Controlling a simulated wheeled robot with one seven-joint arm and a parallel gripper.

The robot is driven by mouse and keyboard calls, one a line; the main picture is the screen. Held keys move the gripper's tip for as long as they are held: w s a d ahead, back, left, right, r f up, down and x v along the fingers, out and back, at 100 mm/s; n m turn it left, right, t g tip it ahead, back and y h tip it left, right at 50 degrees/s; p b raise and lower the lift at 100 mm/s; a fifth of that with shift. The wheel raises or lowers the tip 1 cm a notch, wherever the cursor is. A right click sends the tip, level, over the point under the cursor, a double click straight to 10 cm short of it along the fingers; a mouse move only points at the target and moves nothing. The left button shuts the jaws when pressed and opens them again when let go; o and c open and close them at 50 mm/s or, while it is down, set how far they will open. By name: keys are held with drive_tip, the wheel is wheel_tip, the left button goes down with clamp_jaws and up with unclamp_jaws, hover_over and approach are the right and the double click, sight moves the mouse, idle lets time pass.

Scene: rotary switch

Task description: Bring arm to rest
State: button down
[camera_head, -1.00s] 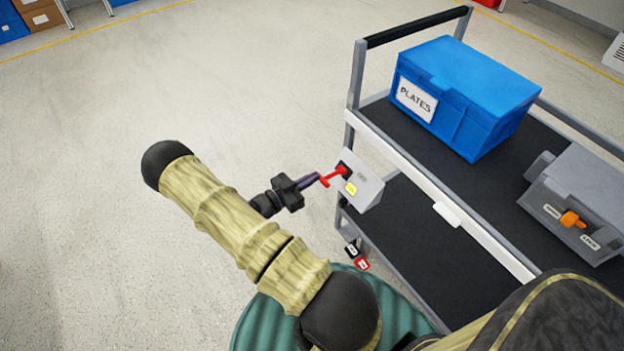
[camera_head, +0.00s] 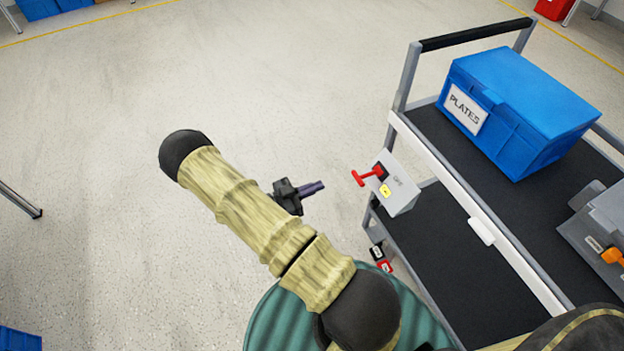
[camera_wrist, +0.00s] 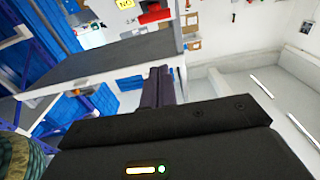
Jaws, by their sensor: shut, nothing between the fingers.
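My gripper (camera_head: 316,187) is at the middle of the head view, at the end of my tan arm. Its purple fingers are together with nothing between them; they also show in the wrist view (camera_wrist: 159,87). A grey switch box (camera_head: 398,186) is fixed at the near left corner of a cart. Its red handle (camera_head: 367,175) sticks out toward my gripper. A clear gap lies between the fingertips and the handle. In the wrist view the red handle (camera_wrist: 155,13) shows at the top, beyond the fingers.
The cart (camera_head: 450,171) has dark shelves and stands on the right. It carries a blue PLATES bin (camera_head: 520,110) and a grey box with an orange knob (camera_head: 612,256). Small black and red tags (camera_head: 381,258) hang below the switch box. The floor on the left is open.

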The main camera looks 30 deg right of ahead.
drive_tip(key=w+a+r+n+t+y, duration=0.2)
drive_tip(key=w+r+n+t+y, duration=0.15)
drive_tip(key=w+t+y, duration=0.45)
drive_tip(key=w+a+r+n+y, duration=0.3)
drive_tip(key=a+r+n+y, duration=0.3)
drive_tip(key=a+r, duration=0.15)
drive_tip(key=s+a+r+n+g+y, duration=0.1)
drive_tip(key=s+a+r+n, duration=0.15)
drive_tip(key=s, duration=0.35)
drive_tip(key=s+a+r+n+g+y+p, duration=0.1)
drive_tip(key=s+r+n+y, duration=0.1)
drive_tip(key=s+r+n, duration=0.35)
drive_tip(key=s+a+r+n+g+y, duration=0.1)
drive_tip(key=s+r+n, duration=0.1)
drive_tip(key=s, duration=0.6)
wheel_tip(320, 180, up, 20)
drive_tip(key=p, duration=1.9)
drive_tip(key=shift+w+f+p, duration=0.2)
drive_tip(key=shift+w+p, duration=0.05)
drive_tip(key=shift+p, duration=0.15)
